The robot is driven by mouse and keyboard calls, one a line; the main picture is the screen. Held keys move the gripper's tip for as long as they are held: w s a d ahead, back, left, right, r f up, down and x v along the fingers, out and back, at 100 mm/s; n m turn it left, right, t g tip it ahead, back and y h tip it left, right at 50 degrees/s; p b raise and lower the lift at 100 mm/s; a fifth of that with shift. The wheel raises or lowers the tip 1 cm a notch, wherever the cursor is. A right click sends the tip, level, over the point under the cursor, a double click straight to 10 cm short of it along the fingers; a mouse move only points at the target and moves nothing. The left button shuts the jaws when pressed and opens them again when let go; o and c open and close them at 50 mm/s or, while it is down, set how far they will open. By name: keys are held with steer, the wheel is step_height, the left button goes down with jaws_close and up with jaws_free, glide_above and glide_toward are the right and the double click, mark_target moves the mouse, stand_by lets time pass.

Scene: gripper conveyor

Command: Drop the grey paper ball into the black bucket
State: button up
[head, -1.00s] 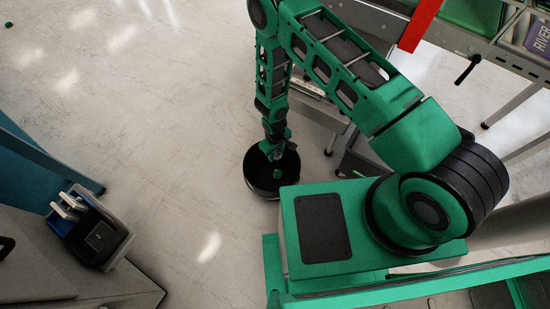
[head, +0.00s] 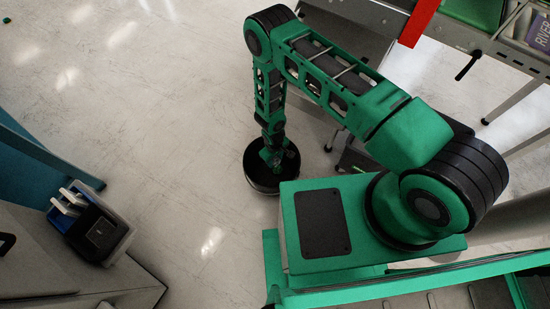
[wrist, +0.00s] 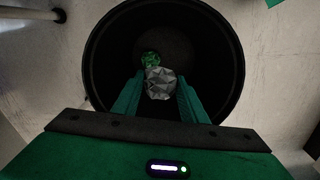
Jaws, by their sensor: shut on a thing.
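The grey paper ball (wrist: 160,84) is faceted and light. In the wrist view it sits between the two green fingers of my gripper (wrist: 160,90), which is shut on it. The black bucket (wrist: 224,62) is round and open, and its mouth lies around and beyond the ball and fingers in that view. In the head view the bucket (head: 256,182) stands on the floor, and my gripper (head: 273,156) points down over its mouth. My gripper hides the ball there. A green ball (wrist: 150,58) lies inside the bucket, just past the grey one.
A conveyor frame (head: 390,50) with a red post (head: 419,22) is at the upper right. The pale floor (head: 150,120) left of the bucket is clear.

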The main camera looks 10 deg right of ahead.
mark_target(275, 159)
steer(key=o, duration=1.1)
step_height(275, 159, up, 11)
steer(key=shift+a+f, duration=0.1)
stand_by(0.3)
